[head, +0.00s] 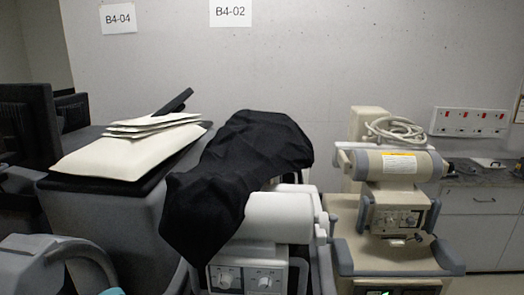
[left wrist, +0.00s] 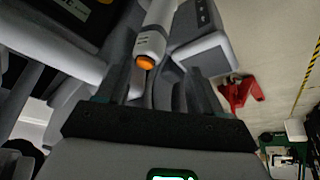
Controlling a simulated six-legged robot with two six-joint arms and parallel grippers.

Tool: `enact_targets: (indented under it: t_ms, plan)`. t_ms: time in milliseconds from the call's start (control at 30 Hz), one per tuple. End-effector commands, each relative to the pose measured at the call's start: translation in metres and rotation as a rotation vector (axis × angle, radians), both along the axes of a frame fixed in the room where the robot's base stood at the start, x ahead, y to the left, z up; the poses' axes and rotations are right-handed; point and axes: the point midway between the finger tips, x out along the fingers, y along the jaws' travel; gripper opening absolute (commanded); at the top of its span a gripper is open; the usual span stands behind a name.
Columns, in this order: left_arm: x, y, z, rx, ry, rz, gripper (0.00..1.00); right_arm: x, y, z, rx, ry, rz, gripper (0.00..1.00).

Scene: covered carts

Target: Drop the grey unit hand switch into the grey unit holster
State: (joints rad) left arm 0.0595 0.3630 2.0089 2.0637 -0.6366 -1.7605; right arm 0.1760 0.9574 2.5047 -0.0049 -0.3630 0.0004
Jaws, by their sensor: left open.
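A pale hand switch with an orange button (left wrist: 150,45) shows at the top of the left wrist view, button end towards me. My left gripper (left wrist: 158,82) is open, its dark fingers pointing up the picture. The switch lies just beyond and between the fingertips; I cannot tell whether they touch it. The grey unit (head: 105,215) appears to be the large grey body at left in the head view, with pale envelopes on top. I cannot make out its holster with certainty. I cannot pick out my left gripper in the head view, and my right gripper is in neither view.
A black cloth (head: 245,160) covers the middle unit. A beige unit (head: 398,215) with a coiled cable stands at right, before a counter (head: 484,215). In the left wrist view, a grey box (left wrist: 203,52) is beside the switch, and a red object (left wrist: 240,93) lies on the floor.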

Motion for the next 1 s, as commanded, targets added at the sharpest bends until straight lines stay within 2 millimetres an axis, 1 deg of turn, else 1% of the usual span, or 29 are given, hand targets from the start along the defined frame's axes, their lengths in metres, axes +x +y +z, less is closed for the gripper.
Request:
enact_targets:
  t_ms: [467, 567, 667, 733, 1000]
  plan:
    - [0.001, -0.001, 0.0, -0.002, -0.003, -0.003, 0.7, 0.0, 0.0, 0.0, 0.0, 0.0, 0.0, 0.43]
    - [0.0, -0.002, 0.004, -0.002, -0.005, -0.003, 0.7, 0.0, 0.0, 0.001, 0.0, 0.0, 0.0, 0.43]
    - [-0.003, -0.005, 0.017, -0.001, -0.007, -0.002, 0.7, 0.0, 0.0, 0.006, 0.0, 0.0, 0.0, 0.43]
    - [-0.008, -0.008, 0.032, -0.001, -0.007, -0.002, 0.7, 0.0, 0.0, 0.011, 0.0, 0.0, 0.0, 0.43]
    - [-0.033, -0.026, 0.098, 0.0, -0.008, -0.003, 0.7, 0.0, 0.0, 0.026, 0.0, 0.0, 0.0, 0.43]
